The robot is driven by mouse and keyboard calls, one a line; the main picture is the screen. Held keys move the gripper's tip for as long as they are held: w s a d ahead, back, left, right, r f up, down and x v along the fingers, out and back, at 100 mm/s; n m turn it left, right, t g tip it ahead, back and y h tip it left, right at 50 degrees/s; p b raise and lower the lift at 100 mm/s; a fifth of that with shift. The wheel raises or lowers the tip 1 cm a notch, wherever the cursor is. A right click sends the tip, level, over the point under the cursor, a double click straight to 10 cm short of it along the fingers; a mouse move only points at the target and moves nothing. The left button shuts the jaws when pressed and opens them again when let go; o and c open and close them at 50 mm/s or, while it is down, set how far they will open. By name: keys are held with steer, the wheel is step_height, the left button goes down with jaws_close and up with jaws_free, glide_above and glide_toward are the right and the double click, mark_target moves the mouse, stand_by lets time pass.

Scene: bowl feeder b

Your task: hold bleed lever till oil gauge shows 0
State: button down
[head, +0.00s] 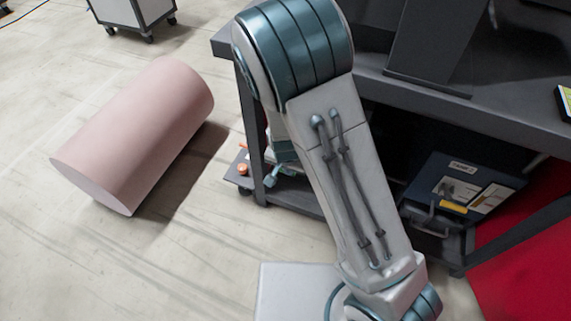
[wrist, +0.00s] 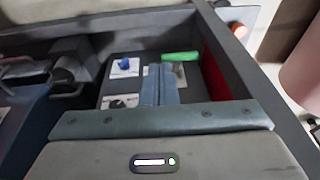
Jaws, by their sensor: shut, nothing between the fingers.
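My gripper (wrist: 161,72) is shut and empty in the wrist view. Its closed fingers reach over a compartment with small fittings. A green bar (wrist: 180,57), which may be the bleed lever, lies just beyond and right of the fingertips; I cannot tell whether they touch. A white plate with a blue knob (wrist: 125,64) is left of the fingers. A second white plate with a dark round mark (wrist: 120,102) sits nearer; I cannot tell whether it is the oil gauge, and no reading is legible. In the head view the gripper is out of sight.
A dark cart (head: 312,204) has a lower shelf holding a blue box (head: 462,180) with labels. A pink cylinder (head: 140,130) lies on the floor at left. A red panel (head: 525,265) is at lower right. Dark cart frame walls (wrist: 245,80) border the compartment.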

steer(key=s+d+r+n, duration=0.2)
steer(key=s+d+r, duration=0.5)
steer(key=r, duration=0.4)
steer(key=s+d+r+n+g, duration=0.1)
steer(key=s+d+r+n, duration=0.1)
steer(key=s+d+r, duration=0.6)
step_height(320, 180, up, 3)
steer(key=shift+d+r, duration=0.15)
steer(key=shift+d, duration=0.75)
